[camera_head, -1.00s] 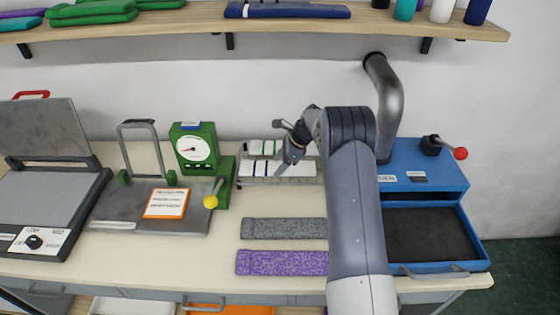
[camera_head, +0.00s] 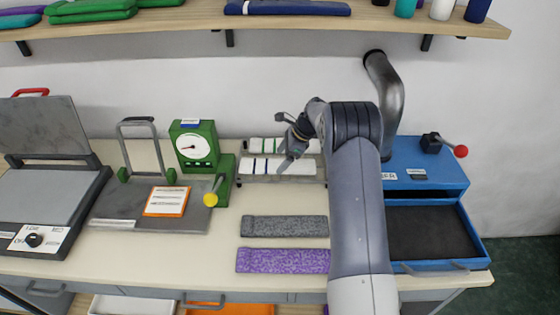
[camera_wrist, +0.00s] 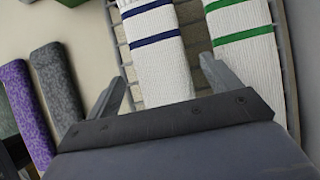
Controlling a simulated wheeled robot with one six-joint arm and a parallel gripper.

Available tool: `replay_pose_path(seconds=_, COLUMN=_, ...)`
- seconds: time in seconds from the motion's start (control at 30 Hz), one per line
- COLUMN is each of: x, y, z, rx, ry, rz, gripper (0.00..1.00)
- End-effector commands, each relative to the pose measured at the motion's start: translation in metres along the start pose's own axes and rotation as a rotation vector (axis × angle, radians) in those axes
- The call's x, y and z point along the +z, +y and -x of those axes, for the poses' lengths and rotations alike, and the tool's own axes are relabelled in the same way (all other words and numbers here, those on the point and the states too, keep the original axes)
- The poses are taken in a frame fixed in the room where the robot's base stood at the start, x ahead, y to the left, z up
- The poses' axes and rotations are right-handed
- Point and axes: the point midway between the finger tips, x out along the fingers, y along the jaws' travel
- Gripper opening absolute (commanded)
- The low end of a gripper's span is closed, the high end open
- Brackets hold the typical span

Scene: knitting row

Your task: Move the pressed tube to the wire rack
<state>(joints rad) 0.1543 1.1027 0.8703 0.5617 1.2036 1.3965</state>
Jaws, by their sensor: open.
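The wire rack (camera_head: 322,181) stands at the back of the bench, left of the blue machine. Two white ribbed tubes lie flat on it: a blue-striped tube (camera_head: 263,167) in front and a green-striped tube (camera_head: 262,145) behind. In the wrist view they are the blue-striped tube (camera_wrist: 157,62) and the green-striped tube (camera_wrist: 243,45), side by side on the rack bars (camera_wrist: 284,60). My gripper (camera_head: 286,140) is over the rack. In the wrist view my gripper (camera_wrist: 163,72) is open, its fingers on either side of the blue-striped tube. Contact cannot be told.
A grey strip (camera_head: 285,226) and a purple strip (camera_head: 283,260) lie in front of the rack. A green dial box (camera_head: 195,147) and flat press (camera_head: 130,208) are to the left. A blue machine (camera_head: 432,165) with an open tray is right. A shelf (camera_head: 190,20) runs above.

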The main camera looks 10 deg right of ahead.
Motion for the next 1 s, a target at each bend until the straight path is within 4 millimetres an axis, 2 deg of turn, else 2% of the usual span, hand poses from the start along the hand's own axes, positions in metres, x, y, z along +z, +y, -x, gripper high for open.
replay_pose_path(seconds=0.3, x=-0.001, y=-0.001, z=0.068, rx=-0.004, ry=0.001, rz=0.0, gripper=0.84)
replay_pose_path(seconds=0.5, x=-0.001, y=0.0, z=0.095, rx=-0.002, ry=0.0, rz=0.0, gripper=0.84)
replay_pose_path(seconds=0.7, x=0.0, y=0.0, z=0.103, rx=0.001, ry=0.0, rz=-0.001, gripper=0.84)
replay_pose_path(seconds=1.0, x=0.0, y=0.0, z=0.101, rx=0.001, ry=0.0, rz=-0.001, gripper=0.84)
